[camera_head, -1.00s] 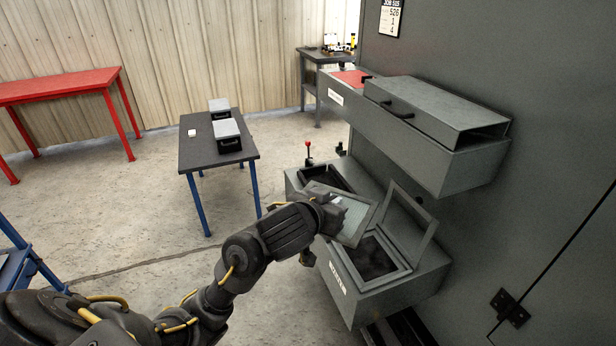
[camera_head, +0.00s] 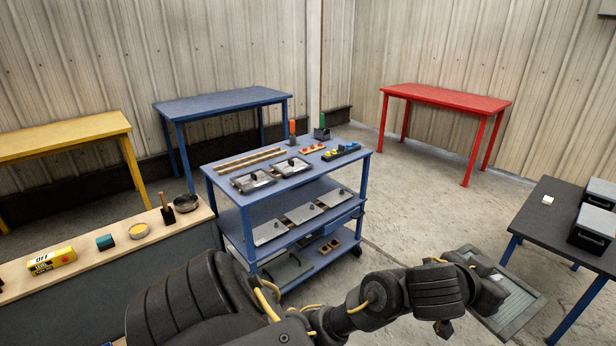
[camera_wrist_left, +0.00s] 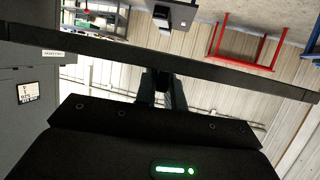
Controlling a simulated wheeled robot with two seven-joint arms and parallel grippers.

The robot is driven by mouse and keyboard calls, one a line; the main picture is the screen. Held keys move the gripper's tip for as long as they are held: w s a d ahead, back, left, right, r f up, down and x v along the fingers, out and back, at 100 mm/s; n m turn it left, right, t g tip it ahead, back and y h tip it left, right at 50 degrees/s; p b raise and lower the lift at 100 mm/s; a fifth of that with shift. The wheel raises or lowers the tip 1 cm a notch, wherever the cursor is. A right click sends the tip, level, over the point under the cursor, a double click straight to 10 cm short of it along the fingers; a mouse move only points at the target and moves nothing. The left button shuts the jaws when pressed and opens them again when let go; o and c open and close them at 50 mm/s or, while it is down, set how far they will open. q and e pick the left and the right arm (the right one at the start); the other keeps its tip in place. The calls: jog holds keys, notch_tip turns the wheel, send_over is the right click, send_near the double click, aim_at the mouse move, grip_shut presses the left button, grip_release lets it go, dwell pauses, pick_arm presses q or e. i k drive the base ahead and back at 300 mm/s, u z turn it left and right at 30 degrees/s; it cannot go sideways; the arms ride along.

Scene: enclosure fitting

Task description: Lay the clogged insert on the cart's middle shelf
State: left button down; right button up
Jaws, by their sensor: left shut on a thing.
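My left gripper (camera_head: 488,294) is shut on the clogged insert (camera_head: 520,312), a flat grey framed panel, at the lower right of the head view. The insert hangs tilted in the air, apart from the cart. In the left wrist view the insert (camera_wrist_left: 235,75) is a dark bar seen edge-on across the picture, with the fingers (camera_wrist_left: 162,88) on its middle. The blue cart (camera_head: 222,178) stands left of the gripper. Its middle shelf (camera_head: 300,234) carries several flat grey panels in a row. My right gripper is in neither view.
A bench (camera_head: 120,258) with small goods is at the left. A dark table (camera_head: 560,215) with grey boxes stands right, close to the insert. Open floor (camera_head: 420,215) lies between cart and table.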

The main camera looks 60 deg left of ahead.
aim_at(304, 190)
jog(key=u, duration=1.15)
jog(key=i, duration=6.85)
jog(key=u, duration=2.65)
jog(key=i, duration=1.15)
jog(key=u, duration=0.05)
